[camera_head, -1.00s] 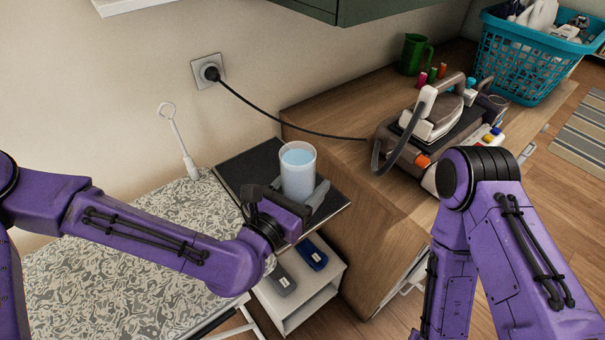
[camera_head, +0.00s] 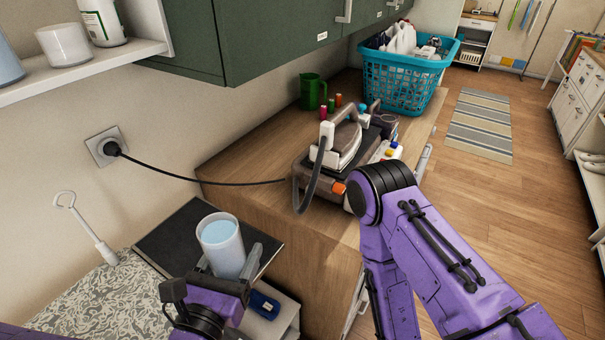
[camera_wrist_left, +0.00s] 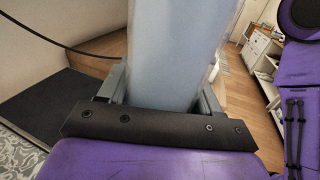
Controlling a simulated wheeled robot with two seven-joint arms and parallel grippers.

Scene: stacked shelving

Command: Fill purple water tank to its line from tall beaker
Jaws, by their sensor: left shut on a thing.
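The tall beaker (camera_head: 222,252) is a translucent cup holding pale blue water. It stands upright at the black board, and I cannot tell whether its base touches it. My left gripper (camera_head: 228,268) is shut around its lower part. In the left wrist view the beaker (camera_wrist_left: 178,55) fills the space between the fingers. No clearly purple tank stands out. A dark, faintly purplish container (camera_head: 384,122) sits behind the iron on the wooden counter; I cannot tell whether it is the tank, and no fill line is visible. My right arm shows, but its gripper is out of frame.
An iron (camera_head: 345,140) rests on its station on the counter (camera_head: 250,185), its cord running to a wall socket (camera_head: 106,146). A green mug (camera_head: 312,92) and teal basket (camera_head: 405,80) stand behind. Green cabinets (camera_head: 270,40) hang above. The black board (camera_head: 180,235) has free room at left.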

